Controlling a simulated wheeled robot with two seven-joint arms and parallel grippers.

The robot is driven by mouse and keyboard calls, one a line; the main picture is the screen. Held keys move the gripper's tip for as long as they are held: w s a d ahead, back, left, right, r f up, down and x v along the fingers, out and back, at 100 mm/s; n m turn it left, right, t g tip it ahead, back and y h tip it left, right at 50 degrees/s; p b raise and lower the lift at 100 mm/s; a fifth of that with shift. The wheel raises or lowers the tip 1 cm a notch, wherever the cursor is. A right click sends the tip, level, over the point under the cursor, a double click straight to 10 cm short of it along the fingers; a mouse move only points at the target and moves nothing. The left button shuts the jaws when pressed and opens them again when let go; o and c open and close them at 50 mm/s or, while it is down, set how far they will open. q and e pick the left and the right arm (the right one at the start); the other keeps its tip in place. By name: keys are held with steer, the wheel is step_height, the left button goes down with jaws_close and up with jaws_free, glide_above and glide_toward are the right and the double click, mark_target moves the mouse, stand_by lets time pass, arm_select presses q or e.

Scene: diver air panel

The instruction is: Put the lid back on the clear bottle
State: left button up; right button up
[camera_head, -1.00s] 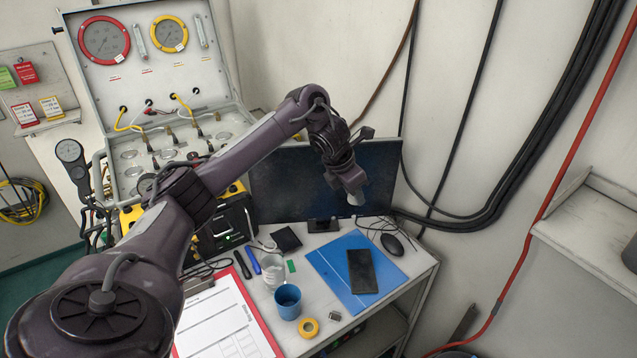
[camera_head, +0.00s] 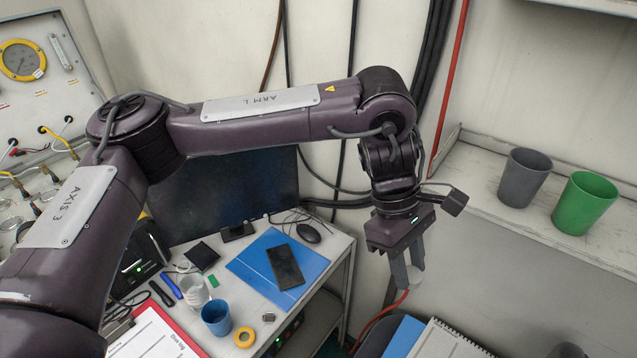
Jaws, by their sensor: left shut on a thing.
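My left gripper (camera_head: 408,270) hangs fingers-down at the right of the desk, in front of the wall and below the shelf's level. It is shut on a small greyish thing between its fingertips, too small and too close in colour to the fingers to identify; I cannot tell whether it is the lid. A clear vessel (camera_head: 194,291) stands on the desk behind the blue cup, well to the left of the gripper. I cannot tell whether it is the clear bottle. No lid shows clearly. My right gripper is out of view.
Desk: blue cup (camera_head: 216,317), yellow tape roll (camera_head: 244,337), blue folder (camera_head: 247,262) under a dark slab (camera_head: 286,266), mouse (camera_head: 308,233), clipboard (camera_head: 160,338), monitor (camera_head: 225,195). Right: grey cup (camera_head: 524,177) and green cup (camera_head: 584,204) on a shelf, notebook (camera_head: 445,342) below.

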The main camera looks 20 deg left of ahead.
arm_select(q)
steer(key=s+a+f+m+b, duration=0.1)
steer(key=a+f+b, duration=0.2)
steer(key=f+b, duration=0.4)
steer(key=s+a+f+m+b, duration=0.1)
steer(key=a+f+b, duration=0.3)
steer(key=f+b, duration=0.3)
step_height(320, 180, down, 5)
steer(key=shift+s+f+g, duration=0.1)
steer(key=shift+s+g, duration=0.05)
steer(key=shift+g, duration=0.25)
